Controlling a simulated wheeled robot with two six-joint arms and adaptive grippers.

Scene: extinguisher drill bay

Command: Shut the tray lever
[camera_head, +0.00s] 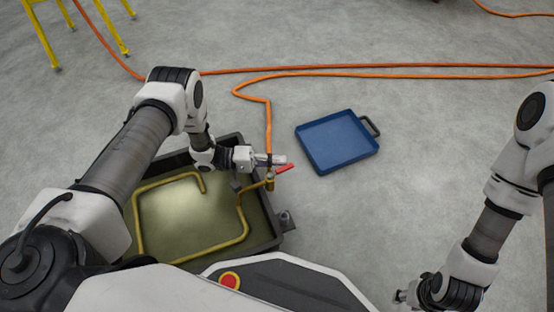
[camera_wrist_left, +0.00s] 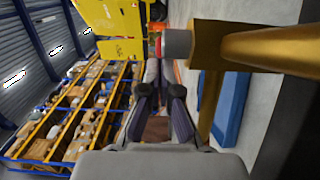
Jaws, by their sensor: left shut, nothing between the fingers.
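The dark tray (camera_head: 262,218) stands left of centre in the head view, with a bent brass pipe (camera_head: 243,222) inside it. At its right edge a brass valve (camera_head: 270,182) carries a red lever (camera_head: 286,168), which points out to the right, crosswise to the hose. My left gripper (camera_head: 281,160) is shut and empty, just above the lever in the picture; I cannot tell whether they touch. In the left wrist view the shut fingers (camera_wrist_left: 155,75) are beside a brass pipe (camera_wrist_left: 268,48) with a grey end and a little red. My right gripper (camera_head: 401,296) is mostly hidden at the bottom.
An orange hose (camera_head: 268,125) runs from the valve back across the floor. A blue pan (camera_head: 338,142) with a dark handle lies right of the tray. A red button (camera_head: 230,280) shows at the bottom. Yellow legs (camera_head: 45,35) stand at the upper left. The floor at right is clear.

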